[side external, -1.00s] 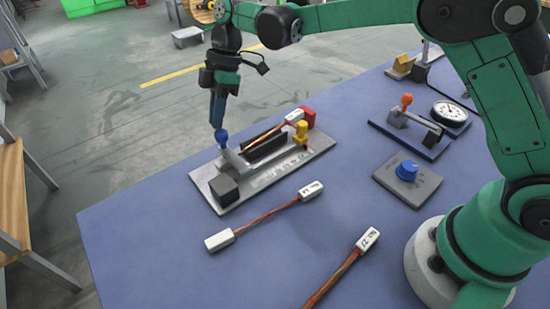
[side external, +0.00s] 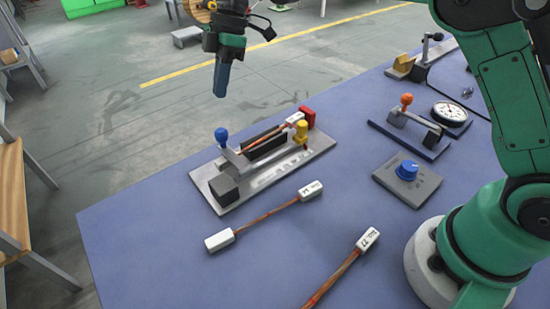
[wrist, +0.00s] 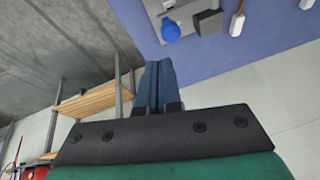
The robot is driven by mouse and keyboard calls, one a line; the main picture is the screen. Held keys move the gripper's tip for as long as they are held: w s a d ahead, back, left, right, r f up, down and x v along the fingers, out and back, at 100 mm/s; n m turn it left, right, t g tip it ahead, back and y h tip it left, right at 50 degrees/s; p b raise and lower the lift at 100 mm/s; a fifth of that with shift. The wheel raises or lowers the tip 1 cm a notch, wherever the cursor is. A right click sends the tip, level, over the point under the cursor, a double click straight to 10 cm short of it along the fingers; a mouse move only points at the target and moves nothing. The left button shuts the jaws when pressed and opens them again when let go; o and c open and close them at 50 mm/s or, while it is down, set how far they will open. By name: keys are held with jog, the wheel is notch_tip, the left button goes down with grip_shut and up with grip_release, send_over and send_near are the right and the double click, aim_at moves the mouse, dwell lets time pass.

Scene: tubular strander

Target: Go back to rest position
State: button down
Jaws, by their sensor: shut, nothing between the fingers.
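My gripper (side external: 221,80) is up in the air above the far edge of the blue table, clear of everything on it. In the wrist view its two blue fingers (wrist: 152,84) are together with nothing between them. Below it, a grey fixture plate (side external: 262,182) carries a lever with a blue ball knob (side external: 221,134), which also shows in the wrist view (wrist: 170,31). A strand with a white tag (side external: 294,118) lies in the fixture, beside a red block (side external: 308,117) and a yellow knob (side external: 300,131).
Two tagged strands lie on the table, one near the fixture (side external: 268,213) and one at the front (side external: 335,276). A blue-knob box (side external: 407,178), an orange-knob lever fixture (side external: 407,124) and a dial gauge (side external: 450,112) stand right. A wooden bench (side external: 12,195) stands left.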

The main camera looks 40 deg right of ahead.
jog(key=s+d+r+m+t+h, duration=0.1)
jog(key=s+d+r+m+t, duration=0.3)
jog(key=s+d+m, duration=0.25)
jog(key=s+d+f+m+t+h, duration=0.3)
jog(key=s+d+f+m+t, duration=0.1)
jog(key=s+m, duration=0.5)
jog(key=shift+s+d, duration=0.5)
jog(key=shift+d, duration=0.2)
